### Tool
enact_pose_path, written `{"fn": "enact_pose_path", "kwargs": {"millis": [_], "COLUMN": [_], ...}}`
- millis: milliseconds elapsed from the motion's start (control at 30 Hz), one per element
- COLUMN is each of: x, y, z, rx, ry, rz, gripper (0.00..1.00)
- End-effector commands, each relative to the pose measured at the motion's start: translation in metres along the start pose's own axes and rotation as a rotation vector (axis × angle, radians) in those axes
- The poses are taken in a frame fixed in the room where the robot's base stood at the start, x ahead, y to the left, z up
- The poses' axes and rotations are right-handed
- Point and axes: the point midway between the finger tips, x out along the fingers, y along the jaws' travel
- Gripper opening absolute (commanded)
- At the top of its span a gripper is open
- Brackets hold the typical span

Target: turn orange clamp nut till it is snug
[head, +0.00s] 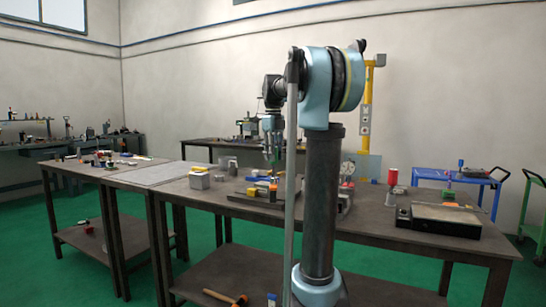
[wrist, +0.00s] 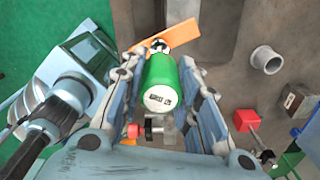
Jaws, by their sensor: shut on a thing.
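In the wrist view my gripper (wrist: 170,68) has its fingers on both sides of a green cylinder (wrist: 162,80) with a white labelled end and is shut on it. A shiny metal tip (wrist: 160,46) shows at the cylinder's far end. A flat orange piece (wrist: 180,38) lies beyond that tip; I cannot tell whether it is the clamp nut or whether the tip touches it. In the head view my gripper (head: 272,152) points down over the middle of the workbench, and what it holds is too small to make out.
In the wrist view a grey hollow cylinder (wrist: 266,59) and a red block (wrist: 246,120) stand to the right. A blue-grey machine body (wrist: 75,75) is close on the left. In the head view a black-and-grey plate (head: 440,219) lies at the bench's right end.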

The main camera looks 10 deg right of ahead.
Motion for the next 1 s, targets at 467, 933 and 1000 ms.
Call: {"fn": "enact_pose_path", "kwargs": {"millis": [467,933,1000], "x": [-0.0001,-0.0001,-0.0001], "y": [-0.0001,-0.0002,-0.0002], "z": [0.0,0.0,0.0], "rx": [0.193,0.297,0.277], "ry": [0.002,0.004,0.003], "rz": [0.0,-0.001,-0.001], "gripper": [0.0,0.0,0.0]}}
